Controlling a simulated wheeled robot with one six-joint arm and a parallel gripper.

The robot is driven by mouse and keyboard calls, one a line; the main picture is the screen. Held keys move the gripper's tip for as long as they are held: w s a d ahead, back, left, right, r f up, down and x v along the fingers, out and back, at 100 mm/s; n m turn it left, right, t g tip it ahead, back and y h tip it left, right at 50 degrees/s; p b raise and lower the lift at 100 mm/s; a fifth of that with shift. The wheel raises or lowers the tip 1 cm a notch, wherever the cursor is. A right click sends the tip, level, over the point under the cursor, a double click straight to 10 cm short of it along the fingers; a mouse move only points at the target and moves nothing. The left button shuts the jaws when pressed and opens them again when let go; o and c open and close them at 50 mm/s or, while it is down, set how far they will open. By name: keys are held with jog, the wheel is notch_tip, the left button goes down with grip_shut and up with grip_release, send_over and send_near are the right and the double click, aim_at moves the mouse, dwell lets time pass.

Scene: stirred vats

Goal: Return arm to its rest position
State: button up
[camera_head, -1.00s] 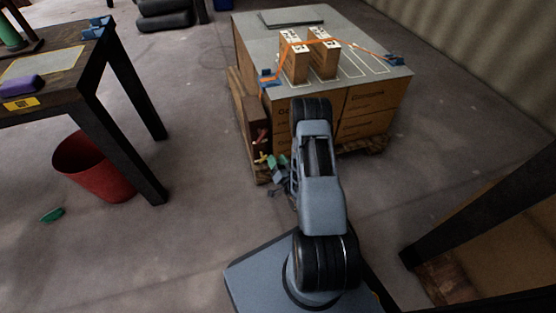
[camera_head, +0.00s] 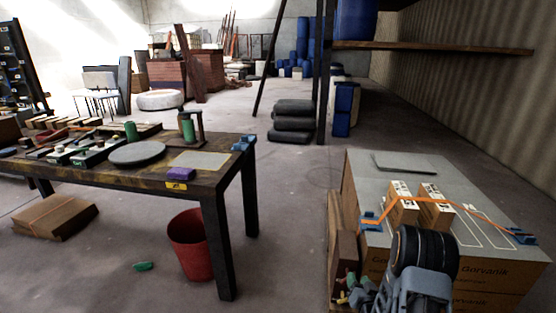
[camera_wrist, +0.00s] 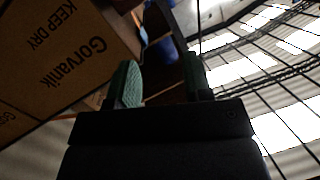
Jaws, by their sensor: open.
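My gripper (camera_wrist: 160,80) shows in the wrist view with its two green-padded fingers apart and nothing between them. Beside it on the left in that view is a cardboard box (camera_wrist: 62,48) printed "Gorvanik" and "KEEP DRY". In the head view my arm is folded low at the right, in front of the grey-topped stack of boxes (camera_head: 372,183). Whether the arm touches the stack cannot be told.
Two small cartons (camera_head: 405,207) under an orange strap (camera_head: 465,207) stand on the stack. A work table (camera_head: 118,183) with parts stands at left, a red bin (camera_head: 190,245) beneath it. Black sacks (camera_head: 292,122) lie behind. The floor between table and stack is clear.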

jog(key=s+a+r+n+g+h+p, duration=0.1)
jog(key=a+r+g+p, duration=0.15)
jog(key=r+p, duration=0.95)
jog(key=s+a+r+n+g+p, duration=0.1)
jog(key=s+a+r+g+p, duration=0.2)
jog(key=r, duration=1.7)
jog(key=s+a+r+n+g+p, duration=0.1)
jog(key=s+a+r+g+p, duration=0.2)
jog(key=s+r+p, duration=0.3)
jog(key=s+a+r+n+g+y+p, duration=0.1)
jog(key=s+a+r+g+p, duration=0.2)
jog(key=s+r+p, duration=0.3)
jog(key=s+r+g, duration=0.1)
jog(key=s+r, duration=0.4)
jog(key=r, duration=0.4)
jog(key=shift+s+a+r+p, duration=0.15)
jog(key=shift+s+p, duration=0.05)
jog(key=shift+p, duration=0.2)
